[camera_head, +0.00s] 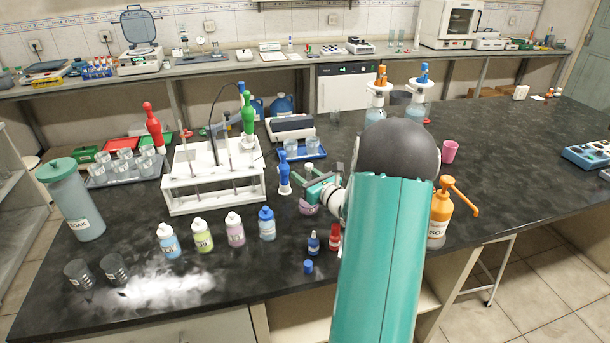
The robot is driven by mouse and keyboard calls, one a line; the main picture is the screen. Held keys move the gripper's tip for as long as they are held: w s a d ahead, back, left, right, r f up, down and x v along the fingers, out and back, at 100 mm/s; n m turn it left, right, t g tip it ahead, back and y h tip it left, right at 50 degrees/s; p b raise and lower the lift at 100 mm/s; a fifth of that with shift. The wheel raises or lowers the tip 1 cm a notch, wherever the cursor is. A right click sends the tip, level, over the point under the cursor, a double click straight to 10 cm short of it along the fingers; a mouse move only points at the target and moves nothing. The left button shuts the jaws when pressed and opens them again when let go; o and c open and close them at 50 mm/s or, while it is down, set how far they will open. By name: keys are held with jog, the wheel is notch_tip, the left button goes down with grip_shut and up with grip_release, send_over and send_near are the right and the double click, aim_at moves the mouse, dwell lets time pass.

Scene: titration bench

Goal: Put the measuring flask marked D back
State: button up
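No label D is readable, so I cannot tell which vessel is the measuring flask marked D. My gripper (312,188) is low over the middle of the black bench, left of my large teal arm. A small vessel with purple contents (308,206) shows directly under the gripper. I cannot tell whether the fingers hold it or are only beside it. A blue bulb-topped piece (284,182) stands just left of the gripper. My arm hides part of the bench behind it.
A white rack (210,190) with pipettes stands left of the gripper. Small labelled bottles (202,236) line its front. A blue tray (318,155) with beakers lies behind the gripper. Red and blue dropper bottles (334,236) stand close in front. An orange pump bottle (439,217) stands right of my arm. The bench's right side is mostly clear.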

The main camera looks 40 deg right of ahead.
jog(key=shift+r, duration=0.15)
jog(key=s+a, duration=0.1)
jog(key=s, duration=1.1)
jog(key=w+a+r+n+g+y, duration=0.1)
jog(key=a+r+n+g+y, duration=0.15)
jog(key=a+n, duration=0.45)
jog(key=w+a+r+n+g+y, duration=0.15)
jog(key=a+n+y, duration=0.25)
jog(key=a, duration=0.7)
jog(key=w+a+r+n+g+y, duration=0.1)
jog(key=a+r+n+g+y, duration=0.25)
jog(key=a, duration=0.55)
jog(key=s+a+f+n+g+h, duration=0.1)
jog(key=s+a+n+g, duration=0.55)
jog(key=a+n, duration=0.45)
jog(key=s+a+r+n+t+h, duration=0.1)
jog(key=s+r+n+h, duration=0.3)
jog(key=s+n+h, duration=0.3)
jog(key=shift+s+r+n+t, duration=0.25)
jog(key=shift+s+n, duration=0.3)
jog(key=shift+n, duration=1.8)
